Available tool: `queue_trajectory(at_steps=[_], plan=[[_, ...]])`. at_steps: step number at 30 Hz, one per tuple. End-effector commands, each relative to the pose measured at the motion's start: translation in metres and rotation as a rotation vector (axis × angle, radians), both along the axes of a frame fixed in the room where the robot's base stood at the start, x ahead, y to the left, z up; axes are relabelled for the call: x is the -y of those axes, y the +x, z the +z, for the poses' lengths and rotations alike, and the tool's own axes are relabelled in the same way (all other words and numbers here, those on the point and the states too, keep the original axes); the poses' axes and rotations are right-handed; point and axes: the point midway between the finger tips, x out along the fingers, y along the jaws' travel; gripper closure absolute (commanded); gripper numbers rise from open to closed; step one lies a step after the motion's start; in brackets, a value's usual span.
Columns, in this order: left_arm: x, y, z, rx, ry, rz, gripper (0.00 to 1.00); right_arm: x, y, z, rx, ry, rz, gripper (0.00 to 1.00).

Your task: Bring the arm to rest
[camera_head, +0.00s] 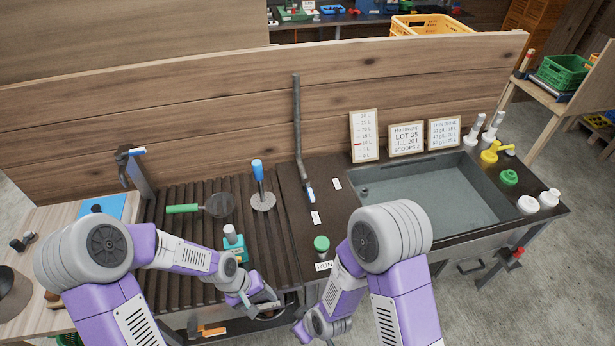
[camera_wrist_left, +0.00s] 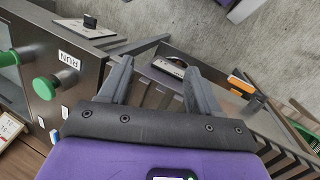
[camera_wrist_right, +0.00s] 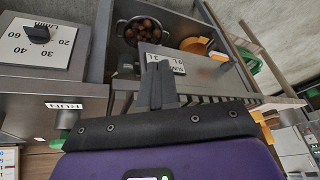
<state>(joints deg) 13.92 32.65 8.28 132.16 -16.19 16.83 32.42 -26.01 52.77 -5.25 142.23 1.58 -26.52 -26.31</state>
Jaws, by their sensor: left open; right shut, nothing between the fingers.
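My left gripper (camera_head: 266,304) is low over the front edge of the dark slatted bench (camera_head: 190,262). In the left wrist view its two fingers (camera_wrist_left: 157,80) stand apart with nothing between them. My right arm reaches down in front of the sink, and its gripper is mostly hidden behind my own arm links in the head view. In the right wrist view its fingers (camera_wrist_right: 160,80) are together and hold nothing. Beyond them are a metal pot of brown chestnuts (camera_wrist_right: 143,28) and a small white label plate.
The grey sink (camera_head: 440,190) is at right. A green RUN button (camera_head: 321,243) stands between the arms. On the slats are a green-handled skimmer (camera_head: 184,208), a blue-handled tool (camera_head: 262,200) and a teal-and-white object (camera_head: 234,245). Signs (camera_head: 364,135) stand behind the sink.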

Motion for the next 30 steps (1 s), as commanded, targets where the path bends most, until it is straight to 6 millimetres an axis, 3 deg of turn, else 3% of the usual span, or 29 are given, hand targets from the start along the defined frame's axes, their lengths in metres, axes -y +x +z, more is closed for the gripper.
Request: queue_trajectory(at_steps=[1,6,12,18,30], plan=[[0.009,-0.01,-0.024,-0.003,-0.024,-0.02,0.37,0.018,0.0,-0.016,-0.064,0.014,-0.11,1.0],[0.029,-0.037,-0.079,0.044,-0.063,-0.074,0.37,0.064,-0.01,-0.051,-0.262,0.066,-0.461,1.0],[0.034,-0.067,-0.125,0.091,-0.038,-0.126,0.37,0.1,-0.026,-0.079,-0.441,0.121,-0.789,1.0],[0.033,-0.08,-0.141,0.113,-0.008,-0.156,0.37,0.113,-0.034,-0.088,-0.515,0.146,-0.929,1.0],[0.032,-0.08,-0.142,0.116,-0.006,-0.158,0.37,0.114,-0.035,-0.088,-0.52,0.147,-0.937,1.0]])
